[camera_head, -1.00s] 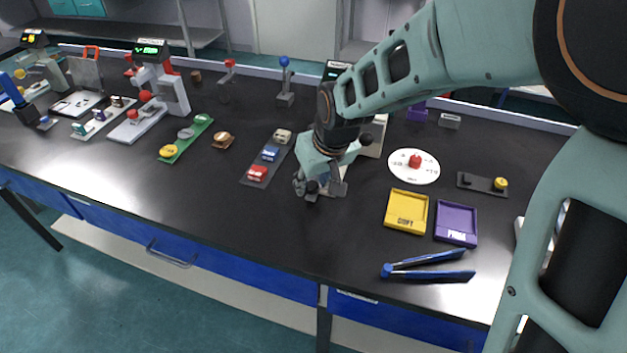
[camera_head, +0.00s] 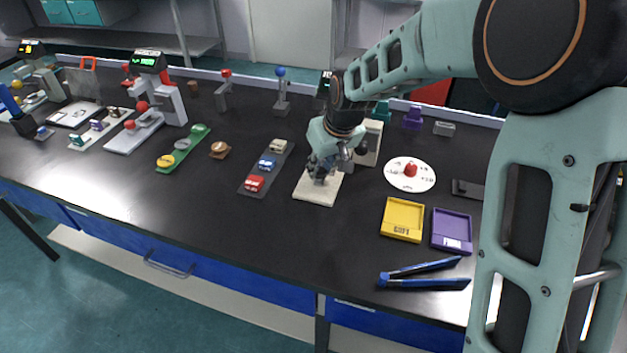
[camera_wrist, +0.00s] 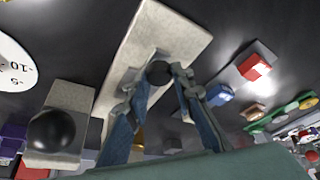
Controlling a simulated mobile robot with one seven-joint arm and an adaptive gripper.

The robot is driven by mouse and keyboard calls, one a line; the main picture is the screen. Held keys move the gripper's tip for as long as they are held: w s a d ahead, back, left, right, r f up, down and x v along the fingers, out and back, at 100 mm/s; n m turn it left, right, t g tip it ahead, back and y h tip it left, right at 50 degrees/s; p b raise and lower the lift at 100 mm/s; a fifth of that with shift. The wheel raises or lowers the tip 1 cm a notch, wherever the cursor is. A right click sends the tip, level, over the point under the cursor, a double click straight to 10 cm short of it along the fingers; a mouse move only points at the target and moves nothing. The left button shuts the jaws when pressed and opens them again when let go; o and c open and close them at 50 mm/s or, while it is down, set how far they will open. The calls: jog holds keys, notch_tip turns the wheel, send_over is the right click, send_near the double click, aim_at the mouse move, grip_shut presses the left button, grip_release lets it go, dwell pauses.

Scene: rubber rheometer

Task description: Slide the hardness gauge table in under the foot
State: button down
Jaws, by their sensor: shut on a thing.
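The hardness gauge (camera_head: 369,144) is a beige upright body behind and right of my gripper in the head view, partly hidden by my arm. A flat beige plate, which looks like its table (camera_head: 316,193), lies at its front; it also shows in the wrist view (camera_wrist: 188,38). My gripper (camera_head: 320,172) is low over the plate. In the wrist view my fingers (camera_wrist: 158,78) are closed around a dark round knob (camera_wrist: 158,71) on the plate. The gauge's foot, and its gap to the table, cannot be made out.
A beige block with a black ball (camera_wrist: 52,131) is left in the wrist view. A grey strip with coloured blocks (camera_head: 250,194) lies left of the plate. A white dial disc (camera_head: 423,183), yellow tray (camera_head: 390,234), purple tray (camera_head: 438,246) and blue tweezers (camera_head: 420,282) are right. The front counter is clear.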

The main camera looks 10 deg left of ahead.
jog(key=shift+w+d+r, duration=0.1)
jog(key=shift+w, duration=1.4)
jog(key=c, duration=1.7)
grip_release()
jog(key=shift+w, duration=0.15)
jog(key=shift+o, duration=0.2)
jog(key=v, duration=1.2)
